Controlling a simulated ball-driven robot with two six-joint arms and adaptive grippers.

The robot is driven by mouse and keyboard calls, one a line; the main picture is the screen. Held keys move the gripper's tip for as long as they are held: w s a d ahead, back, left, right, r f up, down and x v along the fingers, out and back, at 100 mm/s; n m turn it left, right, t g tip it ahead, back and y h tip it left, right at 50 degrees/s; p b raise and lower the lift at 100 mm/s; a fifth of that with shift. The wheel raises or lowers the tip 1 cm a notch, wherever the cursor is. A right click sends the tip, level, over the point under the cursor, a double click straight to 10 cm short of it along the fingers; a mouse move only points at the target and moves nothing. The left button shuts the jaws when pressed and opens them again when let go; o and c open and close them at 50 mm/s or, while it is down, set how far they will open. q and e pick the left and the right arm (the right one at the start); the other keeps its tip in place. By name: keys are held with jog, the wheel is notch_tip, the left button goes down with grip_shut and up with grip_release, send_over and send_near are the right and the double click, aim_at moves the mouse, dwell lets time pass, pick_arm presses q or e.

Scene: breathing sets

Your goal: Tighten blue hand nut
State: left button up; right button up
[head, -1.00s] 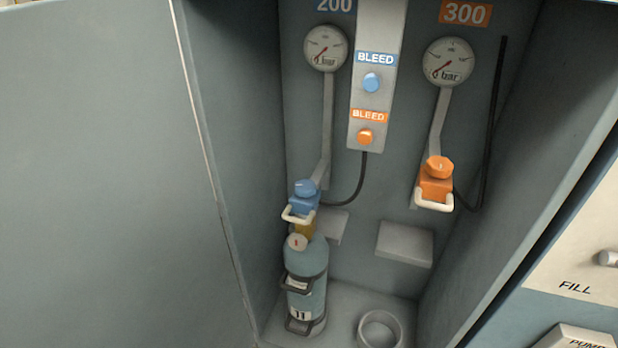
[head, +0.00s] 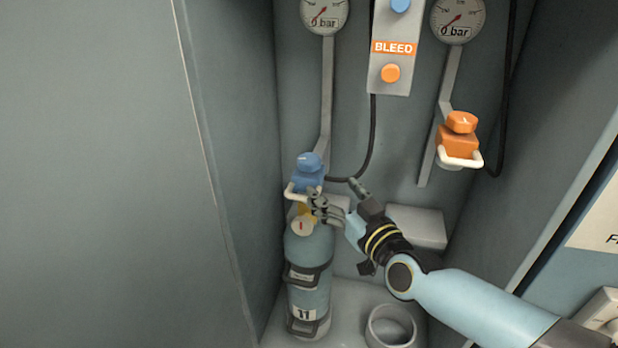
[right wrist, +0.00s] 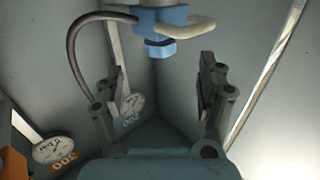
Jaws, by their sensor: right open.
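The blue hand nut (head: 310,161) sits on top of the blue connector (head: 307,180), above the cylinder (head: 308,250) at the left of the cabinet. It also shows in the right wrist view as a blue knob (right wrist: 161,48) near the top, between the finger lines. My right gripper (head: 338,197) is open and empty, just right of and slightly below the blue connector, close to its white handle (head: 296,194). In the right wrist view the two fingers of the gripper (right wrist: 157,82) stand wide apart, not touching the nut. My left gripper is not in view.
An orange connector (head: 458,145) with a white handle hangs to the right. A black hose (head: 371,140) runs to the blue connector. An empty ring holder (head: 390,326) stands on the cabinet floor. Cabinet walls (head: 225,150) close in on both sides.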

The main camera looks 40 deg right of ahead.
aim_at(315, 165)
jog(key=w, duration=0.3)
jog(key=w+d+b, duration=0.1)
jog(key=w, duration=0.3)
jog(key=w+r+b, duration=0.1)
jog(key=w, duration=0.3)
jog(key=shift+d+r, duration=0.1)
jog(key=shift+d, duration=0.25)
